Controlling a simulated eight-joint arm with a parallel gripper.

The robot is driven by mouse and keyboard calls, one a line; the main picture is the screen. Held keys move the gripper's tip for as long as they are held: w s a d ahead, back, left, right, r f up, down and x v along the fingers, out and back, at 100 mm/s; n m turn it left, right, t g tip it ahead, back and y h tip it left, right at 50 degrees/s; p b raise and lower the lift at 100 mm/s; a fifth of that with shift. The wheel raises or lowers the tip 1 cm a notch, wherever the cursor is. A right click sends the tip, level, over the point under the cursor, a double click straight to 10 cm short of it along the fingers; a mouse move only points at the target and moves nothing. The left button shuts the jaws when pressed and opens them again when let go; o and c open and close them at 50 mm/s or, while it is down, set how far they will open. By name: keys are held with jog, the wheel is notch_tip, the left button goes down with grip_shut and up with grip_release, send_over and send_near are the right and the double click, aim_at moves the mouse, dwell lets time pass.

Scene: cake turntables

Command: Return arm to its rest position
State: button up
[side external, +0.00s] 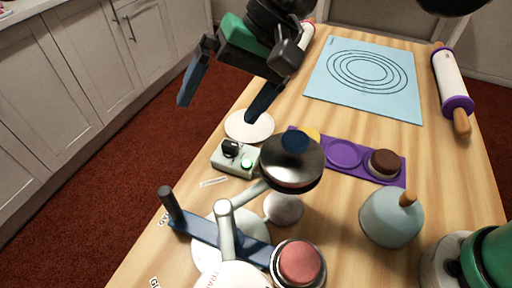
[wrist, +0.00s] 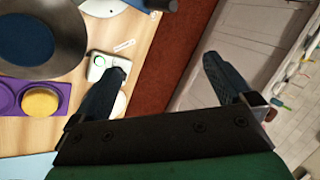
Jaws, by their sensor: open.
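My gripper (side external: 222,98) is open and empty. In the side external view it hangs above the left edge of the wooden table, with one finger out over the red floor and the other over a pale round disc (side external: 250,125). In the wrist view both fingers of my gripper (wrist: 170,75) are spread wide with nothing between them. One fingertip there overlaps the small white control box (wrist: 97,64); I cannot tell the height between them.
The control box (side external: 235,158) stands beside a dark round turntable (side external: 291,165). A purple tray (side external: 343,153) holds a brown cake. White cabinets (side external: 110,50) stand across the floor.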

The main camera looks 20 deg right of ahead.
jog(key=s+d+f+t+h, duration=0.1)
jog(key=d+f+t+h, duration=0.1)
jog(key=d, duration=1)
jog(key=s+d+f+n+t+h, duration=0.1)
jog(key=s+d+f+t+h, duration=0.1)
jog(key=d, duration=1.1)
jog(key=shift+d+f+t+h, duration=0.25)
jog(key=shift+f+t+h, duration=0.3)
jog(key=shift+t+h, duration=0.55)
